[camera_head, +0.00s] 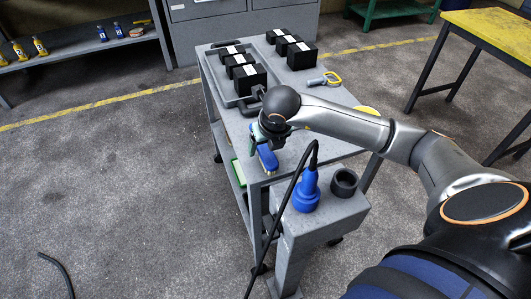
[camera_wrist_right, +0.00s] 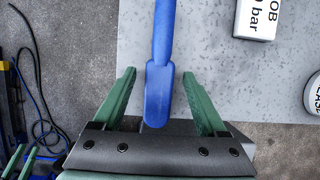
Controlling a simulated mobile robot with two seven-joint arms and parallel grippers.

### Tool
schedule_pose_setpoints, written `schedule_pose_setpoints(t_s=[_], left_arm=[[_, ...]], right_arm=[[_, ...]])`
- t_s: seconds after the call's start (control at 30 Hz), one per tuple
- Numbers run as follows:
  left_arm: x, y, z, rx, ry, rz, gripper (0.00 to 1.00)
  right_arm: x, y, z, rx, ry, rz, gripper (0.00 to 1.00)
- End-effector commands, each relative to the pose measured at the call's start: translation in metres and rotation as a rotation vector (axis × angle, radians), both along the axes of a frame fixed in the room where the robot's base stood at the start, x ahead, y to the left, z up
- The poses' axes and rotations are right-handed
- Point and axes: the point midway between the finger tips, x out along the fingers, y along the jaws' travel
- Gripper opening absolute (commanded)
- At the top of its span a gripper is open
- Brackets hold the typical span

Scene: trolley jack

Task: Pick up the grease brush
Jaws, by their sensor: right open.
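The grease brush shows in the right wrist view as a blue handle (camera_wrist_right: 160,88) over the grey trolley top, its wide rounded end towards my gripper. In the head view its blue part (camera_head: 267,157) shows at the trolley's near left corner, just below my right gripper (camera_head: 259,134). In the wrist view my right gripper (camera_wrist_right: 159,78) is open, with one green finger on each side of the handle and gaps on both sides. The brush's far end is out of the wrist view.
A yellow table (camera_head: 490,32) is at right. Floor at left is mostly clear.

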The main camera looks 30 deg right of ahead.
Motion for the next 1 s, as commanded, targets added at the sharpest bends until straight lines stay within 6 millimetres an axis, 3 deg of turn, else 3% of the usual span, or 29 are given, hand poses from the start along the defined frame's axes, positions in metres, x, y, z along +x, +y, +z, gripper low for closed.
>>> schedule_pose_setpoints(t_s=[0.13, 0.4, 1.0], left_arm=[[0.0, 0.0, 0.0, 0.0, -0.001, 0.001, 0.5], [0.001, 0.001, 0.0, 0.002, -0.002, 0.001, 0.5], [0.002, 0.001, 0.0, 0.002, -0.004, 0.002, 0.5]], right_arm=[[0.006, -0.001, -0.016, 0.002, 0.001, -0.001, 0.75], [0.008, -0.001, -0.019, 0.001, 0.0, 0.0, 0.75], [0.008, -0.001, -0.018, 0.001, 0.0, 0.0, 0.07]])
